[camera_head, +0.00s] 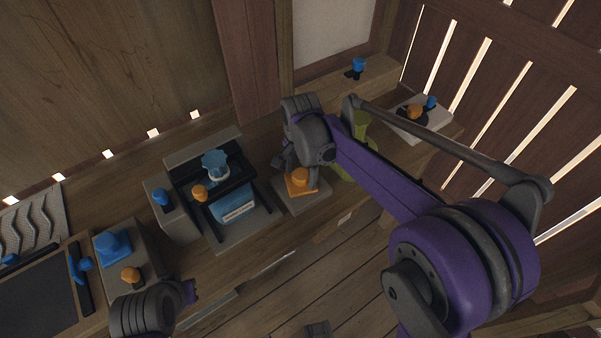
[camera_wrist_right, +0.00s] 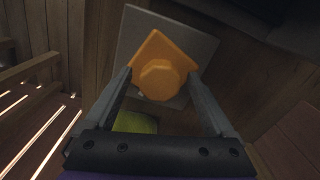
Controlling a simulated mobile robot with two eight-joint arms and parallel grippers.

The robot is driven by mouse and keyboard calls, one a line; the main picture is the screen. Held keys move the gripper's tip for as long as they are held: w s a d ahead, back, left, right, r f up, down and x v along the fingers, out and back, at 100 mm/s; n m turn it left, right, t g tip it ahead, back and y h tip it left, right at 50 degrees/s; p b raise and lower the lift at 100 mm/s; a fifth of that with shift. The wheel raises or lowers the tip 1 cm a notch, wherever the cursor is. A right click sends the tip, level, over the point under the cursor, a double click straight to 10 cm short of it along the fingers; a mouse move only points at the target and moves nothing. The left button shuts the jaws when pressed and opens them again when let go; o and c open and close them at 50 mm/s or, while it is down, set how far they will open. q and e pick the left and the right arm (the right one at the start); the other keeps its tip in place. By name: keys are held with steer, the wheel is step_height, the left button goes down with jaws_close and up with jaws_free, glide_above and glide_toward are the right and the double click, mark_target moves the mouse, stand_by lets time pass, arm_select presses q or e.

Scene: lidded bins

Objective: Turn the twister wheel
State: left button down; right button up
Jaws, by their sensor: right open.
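An orange knob on an orange square plate (camera_wrist_right: 160,80) sits on a grey block (camera_wrist_right: 132,30); in the head view the knob (camera_head: 299,176) is on the counter right of centre. I take it for the twister wheel, though the frames do not name it. My right gripper (camera_wrist_right: 160,74) is open, its fingertips on either side of the orange piece; I cannot tell if they touch it. In the head view the right gripper (camera_head: 300,163) is directly above the knob and partly covers it. My left gripper (camera_head: 190,291) is low at left, its fingers unclear.
A blue toothed wheel (camera_head: 214,163) stands on a dark-framed device left of the knob. A yellow-green object (camera_head: 361,122) is just right of my gripper. Blue and orange knobs on blocks (camera_head: 113,242) line the counter at left. A white block (camera_head: 436,118) is at right.

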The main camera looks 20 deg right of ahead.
mark_target(301, 174)
arm_select(q)
steer(key=shift+w+r+p, duration=0.1)
steer(key=shift+r+p, duration=0.35)
steer(key=shift+r, duration=0.05)
arm_select(e)
step_height(301, 174, up, 11)
steer(key=shift+f, duration=0.1)
stand_by(0.3)
